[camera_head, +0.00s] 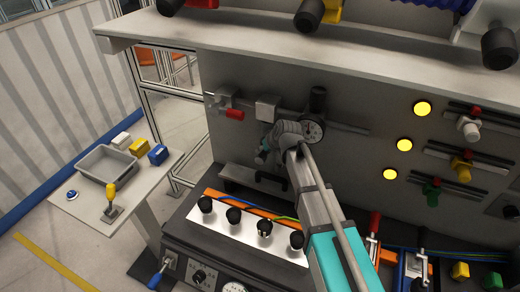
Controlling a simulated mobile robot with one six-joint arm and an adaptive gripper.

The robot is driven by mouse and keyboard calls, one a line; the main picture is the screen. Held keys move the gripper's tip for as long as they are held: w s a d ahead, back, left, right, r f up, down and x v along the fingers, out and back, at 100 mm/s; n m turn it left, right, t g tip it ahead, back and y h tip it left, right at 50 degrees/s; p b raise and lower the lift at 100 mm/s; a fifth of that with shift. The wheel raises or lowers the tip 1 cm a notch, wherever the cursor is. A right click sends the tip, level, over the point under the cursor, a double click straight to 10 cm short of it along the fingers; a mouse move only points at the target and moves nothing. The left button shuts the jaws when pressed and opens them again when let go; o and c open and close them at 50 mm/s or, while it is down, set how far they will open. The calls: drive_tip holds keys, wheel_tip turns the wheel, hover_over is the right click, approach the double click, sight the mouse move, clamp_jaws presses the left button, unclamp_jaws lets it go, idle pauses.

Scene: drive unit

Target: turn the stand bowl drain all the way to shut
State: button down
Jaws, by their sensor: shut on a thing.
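My gripper (266,146) is at the upright grey panel, at the far end of my grey and teal arm. It is shut on a small fitting below a grey block (267,106), at the place of the stand bowl drain. The fitting's handle is mostly hidden by the fingers and wrist, so its angle cannot be told. A valve with a red handle (235,114) sits to the left, apart from my gripper.
Yellow lamps (404,145) and coloured valves are on the panel at right. A side table with a grey tray (106,164) stands at left. A shelf overhangs above.

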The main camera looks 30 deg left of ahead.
drive_tip(key=shift+d, duration=0.1)
drive_tip(key=shift+c, duration=1.5)
unclamp_jaws()
drive_tip(key=shift+s, duration=0.1)
